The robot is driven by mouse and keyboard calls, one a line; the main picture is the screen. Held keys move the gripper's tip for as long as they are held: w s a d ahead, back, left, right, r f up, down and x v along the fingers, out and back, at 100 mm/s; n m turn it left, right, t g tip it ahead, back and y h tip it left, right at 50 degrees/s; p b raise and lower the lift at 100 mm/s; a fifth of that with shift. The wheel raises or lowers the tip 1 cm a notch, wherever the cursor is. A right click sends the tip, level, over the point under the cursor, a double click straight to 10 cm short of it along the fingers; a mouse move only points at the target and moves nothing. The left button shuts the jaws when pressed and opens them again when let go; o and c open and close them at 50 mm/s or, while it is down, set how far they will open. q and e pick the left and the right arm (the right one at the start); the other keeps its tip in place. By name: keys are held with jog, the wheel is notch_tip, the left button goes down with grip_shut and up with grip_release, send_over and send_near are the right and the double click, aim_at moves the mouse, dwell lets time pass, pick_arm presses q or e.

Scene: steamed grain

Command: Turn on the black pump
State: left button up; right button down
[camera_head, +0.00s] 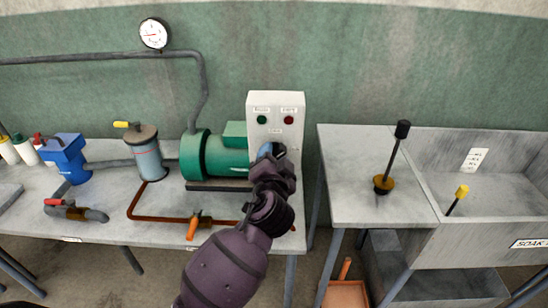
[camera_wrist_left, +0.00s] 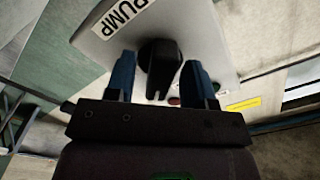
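A green pump motor (camera_head: 214,154) sits on the long grey bench. Beside it stands a pale control box (camera_head: 276,104) with a green light and a red light on its front. In the left wrist view the box's panel (camera_wrist_left: 215,42) carries a PUMP label and a black rotary knob (camera_wrist_left: 160,62). My left gripper (camera_head: 272,151) is at the box front, hiding the knob in the head view. Its two blue fingers (camera_wrist_left: 158,78) are apart, on either side of the knob; I cannot tell whether they touch it. The motor looks green, not black. My right gripper is out of view.
Left on the bench are a grey cylinder (camera_head: 148,159), a blue device (camera_head: 65,158), pipes and an orange-handled valve (camera_head: 194,226). A gauge (camera_head: 154,33) hangs above. A black-knobbed lever (camera_head: 397,150) stands on the right table beside a sink (camera_head: 505,190).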

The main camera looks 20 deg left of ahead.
pick_arm(q)
grip_shut()
jog(key=shift+r+m+p, duration=0.2)
jog(key=shift+m+p, duration=1.35)
jog(key=shift+m, duration=0.15)
jog(key=shift+m+p, duration=0.3)
jog(key=shift+m, duration=0.1)
jog(key=shift+m+p, duration=0.8)
jog(key=shift+m, duration=0.7)
jog(key=shift+f+m+p, duration=0.1)
jog(key=shift+m+p, duration=0.5)
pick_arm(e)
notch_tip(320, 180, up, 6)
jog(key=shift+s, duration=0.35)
pick_arm(q)
jog(key=shift+m, duration=0.3)
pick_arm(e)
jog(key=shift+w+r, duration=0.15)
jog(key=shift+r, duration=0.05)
pick_arm(q)
jog(key=shift+o, duration=0.2)
grip_release()
